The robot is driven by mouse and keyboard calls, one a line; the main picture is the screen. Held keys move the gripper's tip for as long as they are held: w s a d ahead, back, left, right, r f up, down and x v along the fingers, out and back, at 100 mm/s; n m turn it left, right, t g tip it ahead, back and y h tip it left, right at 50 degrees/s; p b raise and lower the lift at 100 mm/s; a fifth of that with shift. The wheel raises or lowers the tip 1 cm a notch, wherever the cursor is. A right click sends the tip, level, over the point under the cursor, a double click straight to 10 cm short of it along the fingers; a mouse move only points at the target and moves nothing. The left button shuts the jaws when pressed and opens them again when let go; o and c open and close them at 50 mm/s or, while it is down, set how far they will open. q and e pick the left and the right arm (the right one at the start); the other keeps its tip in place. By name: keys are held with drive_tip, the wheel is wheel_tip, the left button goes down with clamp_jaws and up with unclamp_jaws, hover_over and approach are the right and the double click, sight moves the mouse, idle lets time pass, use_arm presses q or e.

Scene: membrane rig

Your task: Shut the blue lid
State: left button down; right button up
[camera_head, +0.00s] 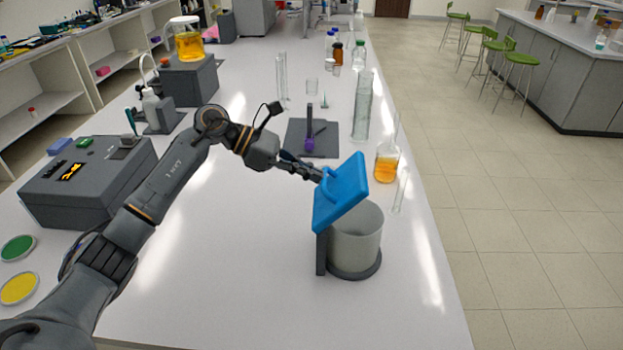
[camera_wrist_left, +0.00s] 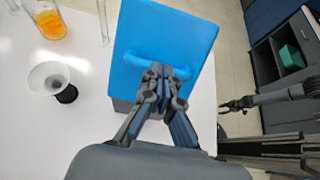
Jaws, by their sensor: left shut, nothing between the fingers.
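The blue lid (camera_head: 343,190) stands tilted open above a grey cylindrical container (camera_head: 356,240), hinged on a dark upright at its left side. The container's mouth is partly hidden behind the lid. A blue handle (camera_wrist_left: 147,62) runs across the lid's face in the left wrist view. My left gripper (camera_head: 319,175) is shut and empty, with its tips at the lid's handle side; I cannot tell if they touch. It also shows in the left wrist view (camera_wrist_left: 168,72). What looks like my right gripper (camera_wrist_left: 228,106) shows small at the right there, its jaws unclear.
A flask of orange liquid (camera_head: 386,164) and a thin glass tube (camera_head: 401,190) stand behind and right of the container. A grey box device (camera_head: 85,181) stands left. The front bench is clear.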

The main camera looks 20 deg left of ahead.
sight(348, 177)
use_arm(q)
drive_tip(key=d+y, duration=0.2)
drive_tip(key=w+d+y, duration=0.1)
drive_tip(key=shift+d+r+g, duration=0.3)
drive_tip(key=shift+d+g, duration=0.1)
drive_tip(key=shift+w+d+f+y+p, duration=0.1)
drive_tip(key=shift+d+y+p, duration=0.1)
drive_tip(key=shift+y+p, duration=0.25)
drive_tip(key=shift+w+d+f+g+y, duration=0.15)
drive_tip(key=shift+d+g+y, duration=0.05)
drive_tip(key=shift+g+y, duration=0.15)
drive_tip(key=d+y, duration=0.1)
drive_tip(key=d+f+b, duration=0.1)
drive_tip(key=d+y, duration=0.1)
drive_tip(key=shift+w+d+f+g+y, duration=0.25)
drive_tip(key=shift+w+f+y, duration=0.05)
drive_tip(key=shift+w+f, duration=0.1)
drive_tip(key=shift+w+d+f+b, duration=0.1)
drive_tip(key=shift+d+f+b, duration=0.25)
drive_tip(key=shift+b, duration=0.4)
drive_tip(key=shift+w+d+f+b, duration=0.1)
drive_tip(key=shift+d+f+b, duration=0.1)
drive_tip(key=shift+d+b, duration=0.15)
use_arm(e)
drive_tip(key=f, duration=0.2)
drive_tip(key=shift+d+f, duration=0.3)
use_arm(q)
drive_tip(key=shift+d, duration=0.1)
use_arm(e)
drive_tip(key=shift+r, duration=0.1)
